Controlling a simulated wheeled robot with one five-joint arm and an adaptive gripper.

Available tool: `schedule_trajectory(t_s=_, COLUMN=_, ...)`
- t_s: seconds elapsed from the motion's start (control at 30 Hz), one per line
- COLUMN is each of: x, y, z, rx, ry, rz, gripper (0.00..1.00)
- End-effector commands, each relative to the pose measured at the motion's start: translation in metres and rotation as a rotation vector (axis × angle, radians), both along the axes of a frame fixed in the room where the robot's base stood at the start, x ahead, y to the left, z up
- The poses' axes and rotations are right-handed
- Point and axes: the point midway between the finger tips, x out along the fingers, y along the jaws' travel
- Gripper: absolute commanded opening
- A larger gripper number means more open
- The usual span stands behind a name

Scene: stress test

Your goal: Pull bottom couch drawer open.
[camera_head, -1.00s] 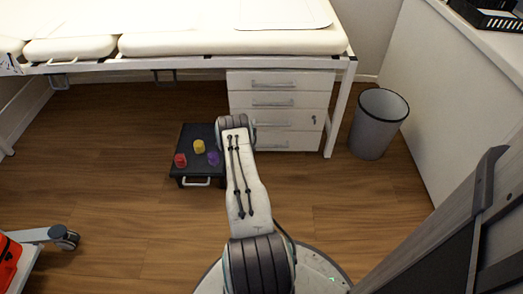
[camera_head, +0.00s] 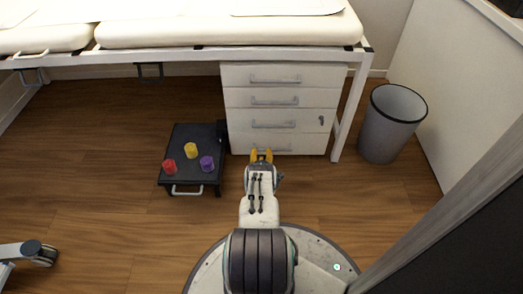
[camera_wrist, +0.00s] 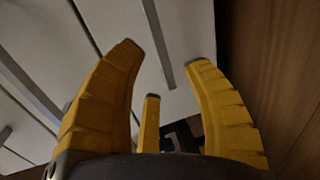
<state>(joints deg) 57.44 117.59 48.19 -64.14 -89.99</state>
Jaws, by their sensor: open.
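The white drawer unit (camera_head: 276,104) stands under the right end of the couch, with its drawers shut. Its bottom drawer (camera_head: 312,144) has a grey horizontal bar handle (camera_head: 284,151), partly hidden behind my fingers in the head view. My gripper (camera_head: 261,154) is low in front of this drawer, with its yellow fingers spread and empty. In the wrist view the picture is turned. The bottom drawer's handle (camera_wrist: 158,45) runs between and beyond the fingertips. I cannot tell whether a finger touches it. Another drawer handle (camera_wrist: 32,85) shows further left.
A black step stool (camera_head: 188,166) with red, yellow and purple objects stands left of my arm. A grey bin (camera_head: 391,125) stands to the right, beyond the couch leg (camera_head: 352,105). The floor in front of the unit is mostly clear.

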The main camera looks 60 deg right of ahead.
Motion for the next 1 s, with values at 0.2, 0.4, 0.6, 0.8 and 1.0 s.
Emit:
schedule_trajectory(t_s=0.2, x=0.013, y=-0.019, z=-0.009, rx=-0.001, ry=-0.002, rz=0.001, gripper=0.45)
schedule_trajectory(t_s=0.4, x=0.02, y=-0.03, z=-0.01, rx=0.001, ry=0.0, rz=0.001, gripper=0.45)
schedule_trajectory(t_s=0.6, x=0.022, y=-0.034, z=-0.009, rx=0.001, ry=0.0, rz=0.001, gripper=0.45)
schedule_trajectory(t_s=0.8, x=0.023, y=-0.034, z=-0.008, rx=0.002, ry=0.0, rz=0.001, gripper=0.45)
schedule_trajectory(t_s=1.0, x=0.023, y=-0.034, z=-0.009, rx=0.002, ry=0.0, rz=0.001, gripper=0.38)
